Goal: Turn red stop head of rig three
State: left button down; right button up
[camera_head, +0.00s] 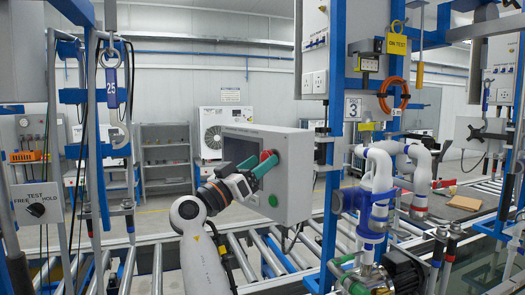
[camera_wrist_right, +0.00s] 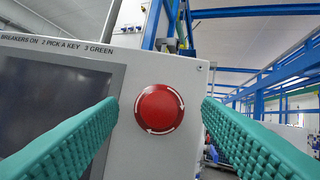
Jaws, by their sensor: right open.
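The red stop head (camera_wrist_right: 159,109) is a round red knob with white arrows, on the right part of a grey panel box (camera_wrist_right: 190,75). In the head view the red head (camera_head: 266,155) is partly hidden by my gripper. The box (camera_head: 294,182) hangs by the blue column with a "3" sign (camera_head: 353,108). My right gripper (camera_head: 264,165) is open at the box's front. In the wrist view its green fingers (camera_wrist_right: 160,107) stand on both sides of the red head, apart from it. I cannot tell how far the fingertips are from the panel. My left gripper is not in view.
The box has a dark screen (camera_wrist_right: 50,95) left of the head and a green button (camera_head: 273,200) low on its front. A roller conveyor (camera_head: 255,258) runs below. White pipes and a pump (camera_head: 405,270) stand at right.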

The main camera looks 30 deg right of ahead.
jog(key=shift+x, duration=0.95)
